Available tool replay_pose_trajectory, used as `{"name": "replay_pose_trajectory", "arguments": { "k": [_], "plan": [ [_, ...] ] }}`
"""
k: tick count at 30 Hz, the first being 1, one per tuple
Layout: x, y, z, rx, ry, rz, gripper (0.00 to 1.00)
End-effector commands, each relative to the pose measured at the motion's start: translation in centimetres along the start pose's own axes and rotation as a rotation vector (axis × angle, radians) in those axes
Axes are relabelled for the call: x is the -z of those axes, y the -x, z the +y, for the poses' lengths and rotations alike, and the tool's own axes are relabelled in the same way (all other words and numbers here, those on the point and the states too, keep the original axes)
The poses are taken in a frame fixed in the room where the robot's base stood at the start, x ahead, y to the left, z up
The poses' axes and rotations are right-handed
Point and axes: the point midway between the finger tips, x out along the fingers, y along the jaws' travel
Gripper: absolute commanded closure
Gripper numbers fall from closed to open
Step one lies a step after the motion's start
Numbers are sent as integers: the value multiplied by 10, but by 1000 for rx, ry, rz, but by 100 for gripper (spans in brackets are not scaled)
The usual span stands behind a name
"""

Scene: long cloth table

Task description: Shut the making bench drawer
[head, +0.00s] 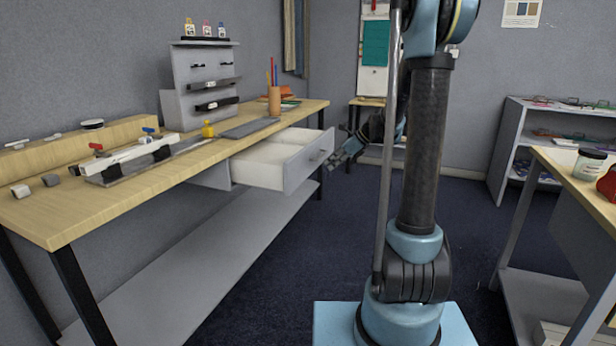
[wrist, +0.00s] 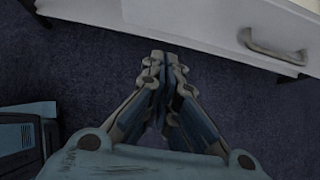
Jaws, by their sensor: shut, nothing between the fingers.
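The making bench drawer (head: 281,164) stands pulled out from under the wooden bench top (head: 190,152) in the head view. Its white inside looks empty, and its grey front faces right. My gripper (head: 337,163) is just right of the drawer front, near its handle; I cannot tell from the head view whether they touch. In the wrist view my gripper (wrist: 165,62) is shut with its fingertips together and nothing between them. The drawer front (wrist: 215,25) crosses the top of that view, with its curved handle (wrist: 272,48) to the right of the fingertips.
The bench top holds a grey rack (head: 203,85), a pencil cup (head: 274,100), a yellow bottle (head: 207,130) and a clamped jig (head: 125,158). A lower shelf (head: 215,240) runs below. Another table (head: 575,180) stands at the right. Dark floor (head: 320,250) lies open between.

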Motion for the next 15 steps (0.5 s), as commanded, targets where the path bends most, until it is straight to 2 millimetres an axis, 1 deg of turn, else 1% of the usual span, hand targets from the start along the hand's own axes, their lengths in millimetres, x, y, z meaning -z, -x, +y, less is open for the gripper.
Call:
{"name": "replay_pose_trajectory", "arguments": {
  "k": [5, 8, 15],
  "plan": [
    [-1, -13, -2, -2, -11, -5, 100],
    [-1, -27, -1, -3, -9, -4, 100],
    [-1, -66, -2, -3, -8, -4, 100]
  ]
}}
